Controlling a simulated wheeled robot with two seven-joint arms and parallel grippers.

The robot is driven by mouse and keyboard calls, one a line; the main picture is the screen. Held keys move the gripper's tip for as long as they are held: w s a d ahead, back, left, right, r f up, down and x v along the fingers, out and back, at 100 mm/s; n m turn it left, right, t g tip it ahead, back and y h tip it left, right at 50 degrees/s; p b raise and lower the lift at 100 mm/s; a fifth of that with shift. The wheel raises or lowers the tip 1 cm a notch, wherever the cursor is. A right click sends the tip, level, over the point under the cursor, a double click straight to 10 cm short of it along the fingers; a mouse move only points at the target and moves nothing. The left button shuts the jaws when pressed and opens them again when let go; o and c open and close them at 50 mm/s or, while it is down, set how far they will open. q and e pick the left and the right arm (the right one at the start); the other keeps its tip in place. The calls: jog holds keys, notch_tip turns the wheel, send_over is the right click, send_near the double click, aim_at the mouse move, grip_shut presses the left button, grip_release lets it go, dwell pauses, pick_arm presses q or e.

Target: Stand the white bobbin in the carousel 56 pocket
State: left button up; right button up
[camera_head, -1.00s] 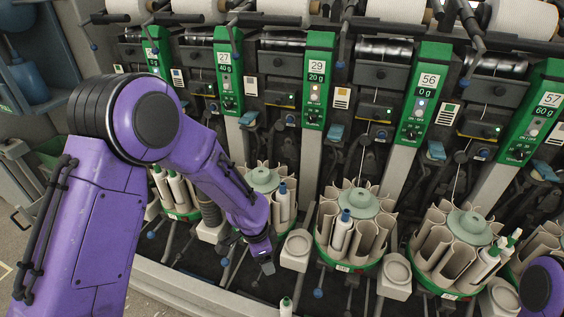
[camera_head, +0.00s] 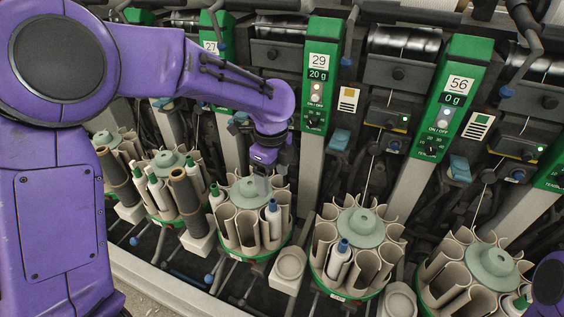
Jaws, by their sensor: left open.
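My left gripper (camera_head: 262,186) is open and points down over the hub of a carousel (camera_head: 228,242). I cannot tell whether it touches it. A white bobbin with a blue tip (camera_head: 273,224) stands in that carousel, to the right of the fingers. Another white blue-tipped bobbin (camera_head: 339,265) stands in the carousel (camera_head: 362,228) below and left of the green 56 panel (camera_head: 455,95). Which white bobbin the task names, and which carousel belongs to 56, is not certain. My right gripper is out of view.
The carousel at the right (camera_head: 490,262) has empty pockets. A pale cup block (camera_head: 289,268) stands between carousels. Green panels and sloping posts rise behind.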

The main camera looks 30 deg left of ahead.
aim_at(273, 201)
pick_arm(q)
notch_tip(273, 201, down, 10)
jog(key=shift+s+r, duration=0.15)
jog(key=shift+r, duration=0.05)
jog(key=shift+s+f, duration=0.1)
jog(key=shift+f, duration=0.2)
jog(key=c, duration=1.2)
jog(key=shift+r+p, duration=0.6)
jog(key=shift+p, duration=0.55)
jog(key=shift+r, duration=0.1)
jog(key=r+p, duration=0.4)
jog(key=p, duration=0.1)
jog(key=shift+s+a+r, duration=0.25)
jog(key=shift+a, duration=0.1)
jog(key=shift+f, duration=0.1)
